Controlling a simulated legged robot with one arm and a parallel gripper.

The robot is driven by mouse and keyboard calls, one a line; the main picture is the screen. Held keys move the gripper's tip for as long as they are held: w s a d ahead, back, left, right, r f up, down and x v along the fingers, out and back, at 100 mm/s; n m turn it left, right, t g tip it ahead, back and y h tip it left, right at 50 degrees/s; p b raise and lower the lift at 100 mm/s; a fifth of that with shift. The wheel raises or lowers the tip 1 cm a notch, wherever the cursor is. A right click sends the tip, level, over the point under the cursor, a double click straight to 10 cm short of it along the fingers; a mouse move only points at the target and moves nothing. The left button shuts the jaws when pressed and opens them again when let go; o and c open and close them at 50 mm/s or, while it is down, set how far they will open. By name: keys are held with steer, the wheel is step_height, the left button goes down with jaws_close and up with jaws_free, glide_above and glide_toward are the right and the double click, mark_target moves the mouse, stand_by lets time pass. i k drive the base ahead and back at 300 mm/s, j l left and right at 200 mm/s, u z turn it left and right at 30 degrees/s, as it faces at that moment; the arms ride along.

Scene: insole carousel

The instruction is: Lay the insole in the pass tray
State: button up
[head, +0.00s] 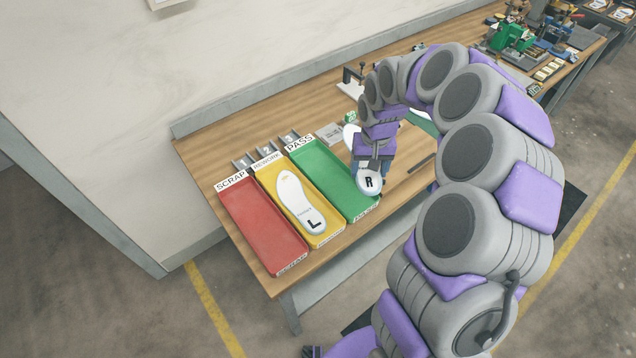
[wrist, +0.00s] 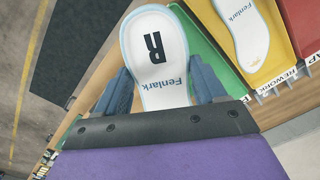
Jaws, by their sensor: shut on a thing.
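My gripper (wrist: 164,90) is shut on a white insole marked R (wrist: 153,30), with a blue finger on each side of it in the wrist view. In the head view the insole's R end (head: 369,182) shows below my gripper (head: 372,168), beside the right edge of the green pass tray (head: 325,178). The pass tray looks empty where it shows. In the wrist view the green tray (wrist: 205,45) lies to the right of the held insole. I cannot tell the insole's height above the table.
A yellow rework tray (head: 327,236) holds a white insole marked L (head: 299,203). A red scrap tray (head: 262,225) is at the left, empty. Fixtures and a green machine (head: 512,32) stand at the far right of the wooden table (head: 225,148).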

mark_target(331, 180)
steer(key=l+u, duration=0.1)
steer(key=u, duration=0.3)
steer(key=i+l+u, duration=0.1)
steer(key=u, duration=0.3)
steer(key=l+u, duration=0.1)
steer(key=u, duration=0.3)
steer(key=l+u, duration=0.15)
steer(key=u, duration=0.25)
steer(key=l+u, duration=0.15)
steer(key=l, duration=0.25)
steer(key=k+l+u, duration=0.15)
steer(key=l, duration=0.2)
steer(key=k+l+u, duration=0.15)
steer(key=l, duration=0.2)
steer(key=l+u, duration=0.15)
steer(key=l, duration=0.2)
steer(key=k+l+u, duration=0.15)
steer(key=l, duration=0.2)
